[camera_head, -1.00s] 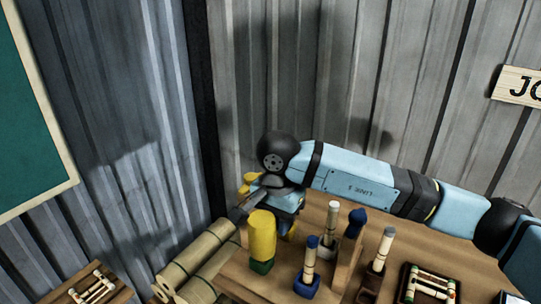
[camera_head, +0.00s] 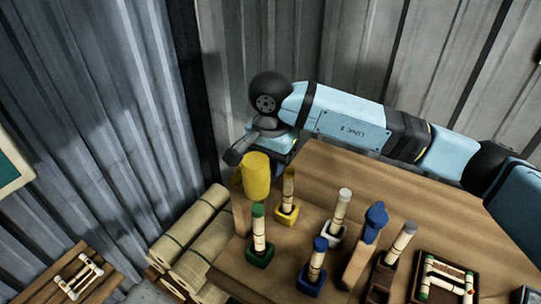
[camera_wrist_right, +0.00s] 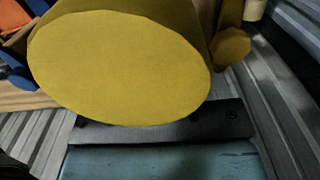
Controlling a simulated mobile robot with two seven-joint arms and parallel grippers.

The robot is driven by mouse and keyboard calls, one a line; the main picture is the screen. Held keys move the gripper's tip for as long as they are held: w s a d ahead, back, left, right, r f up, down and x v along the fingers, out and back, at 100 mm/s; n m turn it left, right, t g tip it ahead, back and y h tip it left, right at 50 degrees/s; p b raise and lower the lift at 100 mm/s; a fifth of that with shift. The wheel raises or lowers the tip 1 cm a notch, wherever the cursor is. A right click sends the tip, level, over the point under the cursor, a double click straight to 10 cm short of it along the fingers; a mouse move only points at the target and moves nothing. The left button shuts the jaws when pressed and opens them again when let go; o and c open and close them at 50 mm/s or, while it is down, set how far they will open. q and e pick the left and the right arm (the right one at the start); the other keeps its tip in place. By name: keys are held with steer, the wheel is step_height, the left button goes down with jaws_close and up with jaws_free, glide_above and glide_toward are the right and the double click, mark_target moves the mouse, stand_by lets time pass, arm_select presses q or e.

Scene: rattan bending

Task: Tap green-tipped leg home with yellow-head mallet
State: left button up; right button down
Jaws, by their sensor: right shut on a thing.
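The yellow-head mallet (camera_head: 256,178) is held by my right gripper (camera_head: 244,158), which is shut on it; its grip is partly hidden. The yellow head fills much of the right wrist view (camera_wrist_right: 120,68). In the head view the head appears just above the green-tipped leg (camera_head: 259,229), apart from it in the picture. That leg stands upright in a green block (camera_head: 260,253) on the bench; I cannot tell how deep it sits. My left gripper is out of view.
Legs stand in yellow (camera_head: 287,213), white, blue (camera_head: 311,282) and brown blocks nearby. A tan upright piece (camera_head: 240,213) is left of the green leg. A dark tray (camera_head: 421,299) is at the right; rattan rolls (camera_head: 190,222) lie left.

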steer(key=shift+f+b, duration=1.2)
steer(key=shift+b, duration=0.4)
step_height(320, 180, down, 4)
steer(key=b, duration=0.5)
step_height(320, 180, up, 4)
steer(key=shift+f+p, duration=0.1)
steer(key=shift+p, duration=0.55)
